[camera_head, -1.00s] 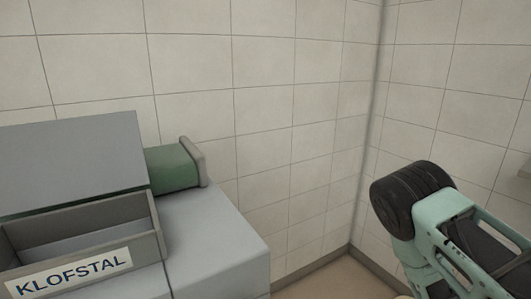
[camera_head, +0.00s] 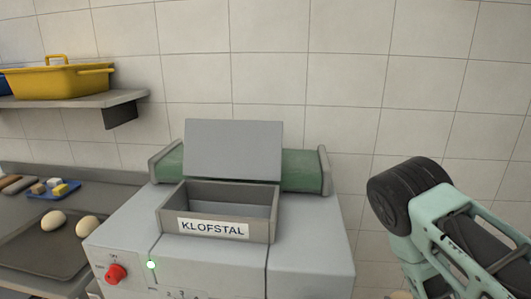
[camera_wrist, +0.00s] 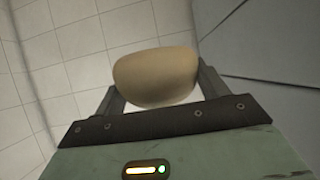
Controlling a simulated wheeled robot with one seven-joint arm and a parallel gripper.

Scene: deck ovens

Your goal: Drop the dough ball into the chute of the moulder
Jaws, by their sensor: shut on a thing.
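The dough ball (camera_wrist: 155,75) is a smooth tan lump held between the two fingers of my gripper (camera_wrist: 156,88) in the wrist view. The moulder (camera_head: 230,225) is a grey machine in the middle of the head view. Its chute (camera_head: 220,208) is an open grey box labelled KLOFSTAL, with a tilted grey plate (camera_head: 233,150) behind it. A green roller or belt (camera_head: 304,171) runs behind the plate.
A tray (camera_head: 30,255) with two pale dough balls (camera_head: 53,220) lies on the counter left of the moulder. A shelf (camera_head: 75,101) above holds a yellow tub (camera_head: 58,79). A red knob (camera_head: 116,273) and a lit green lamp (camera_head: 151,265) are on the moulder's front.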

